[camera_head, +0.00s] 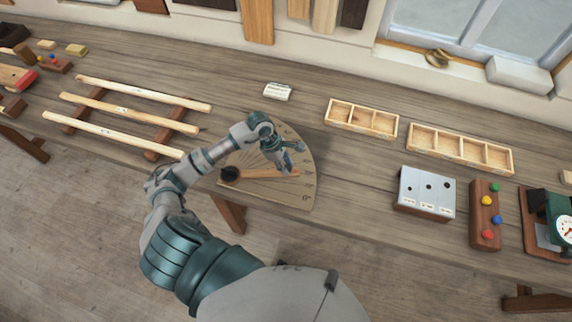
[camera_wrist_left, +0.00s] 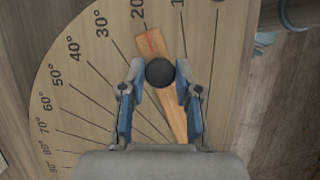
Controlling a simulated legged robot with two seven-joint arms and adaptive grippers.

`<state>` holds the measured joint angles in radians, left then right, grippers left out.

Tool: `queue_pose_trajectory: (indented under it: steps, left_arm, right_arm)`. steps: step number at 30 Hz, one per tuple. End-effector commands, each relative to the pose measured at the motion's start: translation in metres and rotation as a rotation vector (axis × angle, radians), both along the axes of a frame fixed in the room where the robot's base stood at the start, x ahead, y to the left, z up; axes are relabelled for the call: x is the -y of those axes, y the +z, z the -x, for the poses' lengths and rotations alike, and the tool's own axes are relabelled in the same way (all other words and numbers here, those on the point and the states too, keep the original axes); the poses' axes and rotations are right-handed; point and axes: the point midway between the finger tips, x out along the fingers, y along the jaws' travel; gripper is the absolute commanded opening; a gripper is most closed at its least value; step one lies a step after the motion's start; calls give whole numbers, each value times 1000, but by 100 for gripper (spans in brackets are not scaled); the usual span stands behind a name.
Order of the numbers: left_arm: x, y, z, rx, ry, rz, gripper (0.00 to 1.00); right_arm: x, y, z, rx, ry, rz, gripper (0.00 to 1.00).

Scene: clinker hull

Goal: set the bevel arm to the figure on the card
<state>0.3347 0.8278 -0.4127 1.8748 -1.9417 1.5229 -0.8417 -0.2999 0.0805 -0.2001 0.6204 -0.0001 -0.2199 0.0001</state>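The bevel board (camera_head: 262,194) is a pale quarter-circle with degree marks on the bench, pivoting at a dark disc. Its wooden bevel arm (camera_head: 283,174) also shows in the left wrist view (camera_wrist_left: 176,113), with a red line near its tip, which lies close to the 20° mark. A black knob (camera_wrist_left: 160,72) stands on the arm. My left gripper (camera_head: 289,158) is over the arm; in the wrist view its fingers (camera_wrist_left: 160,80) stand either side of the knob, with slight gaps. A small white card (camera_head: 277,91) stands behind the board; its figure is too small to read. My right gripper is out of view.
Two divided wooden trays (camera_head: 402,128) lie at the back right. A white-topped block (camera_head: 426,194), a board with coloured knobs (camera_head: 484,215) and a green gauge (camera_head: 561,215) stand farther right. Long wooden strips (camera_head: 112,130) lie on supports at left.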

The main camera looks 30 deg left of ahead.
Motion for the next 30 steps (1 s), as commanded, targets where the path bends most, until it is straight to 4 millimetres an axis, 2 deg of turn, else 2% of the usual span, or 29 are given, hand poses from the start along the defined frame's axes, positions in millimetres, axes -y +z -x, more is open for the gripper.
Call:
queue_pose_trajectory:
  steps: [4, 7, 15, 19, 27, 28, 30]
  left_arm:
    - [0, 0, 0, 0, 1, 0, 0]
    - [-5, -2, -6, 1, 33, -1, 0]
    - [-40, -5, -43, 1, 287, -2, 0]
    - [-49, -2, -50, 0, 347, 0, 0]
    - [-48, 0, -50, -3, 351, 0, 0]
    - [-48, 0, -50, -3, 351, 0, 37]
    - [-48, 0, -50, -3, 351, 0, 54]
  right_arm:
    - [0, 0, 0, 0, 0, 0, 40]
    - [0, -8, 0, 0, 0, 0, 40]
    - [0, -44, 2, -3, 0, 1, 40]
    - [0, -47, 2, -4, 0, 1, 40]
    - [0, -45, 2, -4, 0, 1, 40]
    - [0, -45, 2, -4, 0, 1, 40]
    - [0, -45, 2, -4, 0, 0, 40]
